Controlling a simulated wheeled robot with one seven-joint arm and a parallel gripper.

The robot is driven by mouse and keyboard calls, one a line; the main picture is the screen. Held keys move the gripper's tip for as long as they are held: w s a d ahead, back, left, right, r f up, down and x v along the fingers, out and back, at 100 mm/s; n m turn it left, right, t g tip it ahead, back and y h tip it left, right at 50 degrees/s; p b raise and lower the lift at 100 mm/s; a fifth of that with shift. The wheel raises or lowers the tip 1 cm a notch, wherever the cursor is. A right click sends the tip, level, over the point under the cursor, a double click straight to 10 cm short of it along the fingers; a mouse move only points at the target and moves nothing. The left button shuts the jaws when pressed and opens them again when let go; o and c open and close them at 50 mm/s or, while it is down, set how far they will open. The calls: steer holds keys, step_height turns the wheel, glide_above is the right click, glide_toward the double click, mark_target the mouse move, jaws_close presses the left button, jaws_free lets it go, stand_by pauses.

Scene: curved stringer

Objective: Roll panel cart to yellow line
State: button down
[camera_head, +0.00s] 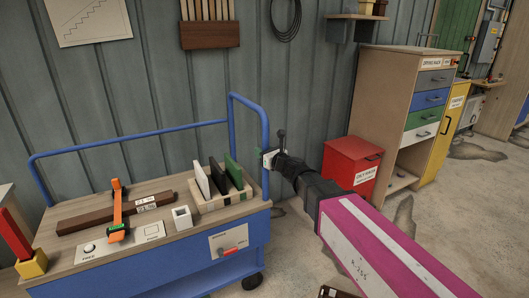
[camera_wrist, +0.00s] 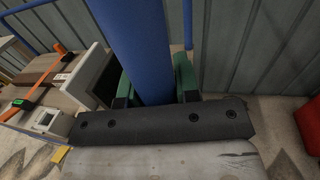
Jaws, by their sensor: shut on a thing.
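The panel cart (camera_head: 150,260) is a blue trolley with a wooden top and blue tube rails, at the left of the head view. Its tall blue end rail (camera_head: 265,125) rises at the cart's right end. My gripper (camera_head: 268,158) is at this rail. In the wrist view the blue post (camera_wrist: 140,45) stands between my green finger pads, and my gripper (camera_wrist: 157,88) is shut on it. A wooden rack (camera_head: 222,199) on the cart holds a white, a black and a green panel upright. I cannot make out a yellow line on the floor.
On the cart lie a brown beam (camera_head: 95,219) with an orange clamp (camera_head: 117,210) and a small grey-white square block (camera_head: 182,217). A red bin (camera_head: 350,162) stands right of the cart, near a drawer cabinet (camera_head: 400,105). A grey wall runs close behind. Stained concrete floor is open at right.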

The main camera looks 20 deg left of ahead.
steer(key=shift+s+a, duration=0.15)
steer(key=shift+s, duration=0.15)
steer(key=c, duration=0.8)
jaws_free()
steer(key=shift+c, duration=0.2)
steer(key=v, duration=1)
steer(key=shift+d, duration=0.35)
steer(key=shift+s, duration=0.1)
